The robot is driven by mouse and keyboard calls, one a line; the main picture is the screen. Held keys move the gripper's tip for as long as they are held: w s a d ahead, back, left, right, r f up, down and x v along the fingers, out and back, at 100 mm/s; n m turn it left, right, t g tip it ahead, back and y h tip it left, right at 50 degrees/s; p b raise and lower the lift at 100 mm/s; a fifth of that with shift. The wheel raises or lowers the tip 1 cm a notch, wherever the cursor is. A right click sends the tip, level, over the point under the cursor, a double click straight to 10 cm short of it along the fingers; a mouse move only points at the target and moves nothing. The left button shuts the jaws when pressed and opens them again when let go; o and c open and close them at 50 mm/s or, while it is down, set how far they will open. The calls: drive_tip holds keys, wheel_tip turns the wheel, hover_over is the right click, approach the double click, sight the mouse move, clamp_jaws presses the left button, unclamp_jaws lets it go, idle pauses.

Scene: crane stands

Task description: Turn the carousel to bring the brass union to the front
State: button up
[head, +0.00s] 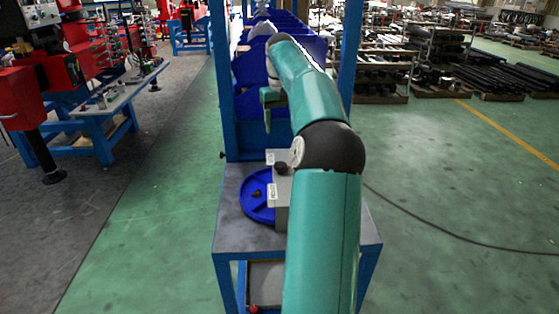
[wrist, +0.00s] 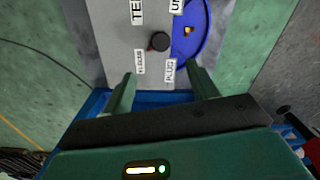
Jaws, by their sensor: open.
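The carousel is a blue round disc (head: 250,208), partly under a grey housing (head: 283,187) on the stand. A small brass fitting (head: 257,194) lies on the disc's uncovered part; I cannot tell whether it is the union. A dark knob (head: 281,168) sits on the housing. In the wrist view the knob (wrist: 158,41), brass fitting (wrist: 188,31) and disc (wrist: 205,48) show beyond my fingertips. Labels near the knob read "PLUG" and, cut off, "TE" and "UN"; another is hard to read. My gripper (wrist: 163,84) is open and empty, above and apart from the knob.
The stand's grey top (head: 238,232) has bare room left of the disc. Blue uprights (head: 350,60) flank the stand's far side, with blue bins (head: 250,72) behind. A workbench (head: 110,105) stands at left. A dark cable (head: 440,228) lies on the floor at right.

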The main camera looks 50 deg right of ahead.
sight(280, 165)
wheel_tip(280, 165, down, 13)
drive_tip(key=shift+f, duration=0.1)
idle(0.3)
drive_tip(key=shift+a, duration=0.1)
clamp_jaws()
